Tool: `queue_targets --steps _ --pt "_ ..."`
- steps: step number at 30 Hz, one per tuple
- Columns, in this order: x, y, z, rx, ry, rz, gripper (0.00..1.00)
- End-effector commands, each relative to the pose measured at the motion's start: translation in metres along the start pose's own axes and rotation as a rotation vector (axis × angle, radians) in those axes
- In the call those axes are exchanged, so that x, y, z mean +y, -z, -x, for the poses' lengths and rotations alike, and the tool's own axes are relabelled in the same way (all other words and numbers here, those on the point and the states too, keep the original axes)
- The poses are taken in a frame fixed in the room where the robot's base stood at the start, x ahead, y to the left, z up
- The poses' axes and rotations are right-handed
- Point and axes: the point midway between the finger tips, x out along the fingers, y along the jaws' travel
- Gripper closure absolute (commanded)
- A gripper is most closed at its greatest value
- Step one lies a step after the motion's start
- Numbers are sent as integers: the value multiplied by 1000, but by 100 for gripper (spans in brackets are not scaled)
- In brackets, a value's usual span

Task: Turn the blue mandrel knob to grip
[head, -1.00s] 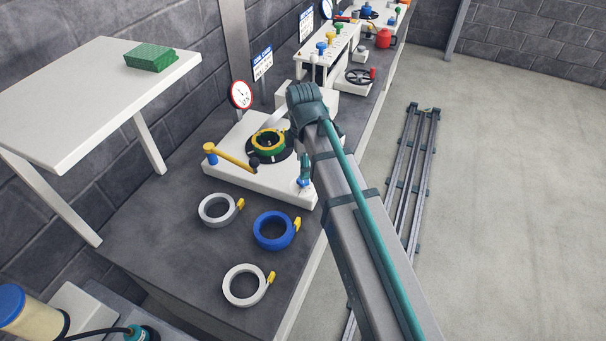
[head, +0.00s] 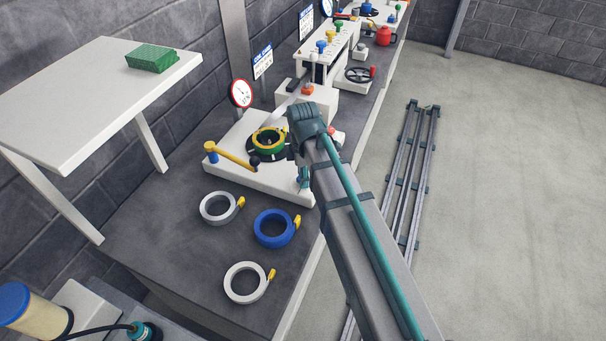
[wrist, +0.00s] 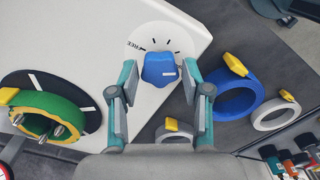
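The blue mandrel knob (wrist: 159,69) sits on a round white dial (wrist: 158,34) with black tick marks in the wrist view. A white line on the knob points to the right in that view. The dial lettering at upper left seems to read FREE. My gripper (wrist: 160,66) is open, one finger on each side of the knob, with a gap visible on both sides. In the head view my gripper (head: 304,178) is over the near right corner of the white machine base (head: 262,183), and the knob is mostly hidden there.
A green and yellow mandrel ring (head: 268,138) on a black disc and a yellow crank arm (head: 236,156) stand beside the knob. A blue coil (head: 273,229) and white coils (head: 245,285) lie on the bench in front. A white shelf (head: 90,90) overhangs at left.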

Motion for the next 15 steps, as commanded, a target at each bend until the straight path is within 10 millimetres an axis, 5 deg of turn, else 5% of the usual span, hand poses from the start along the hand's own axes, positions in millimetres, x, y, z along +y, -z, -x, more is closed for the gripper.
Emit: queue_targets --steps 6,15 --pt "0 0 0 0 0 0 94" --pt "0 0 0 0 1 -41 94"
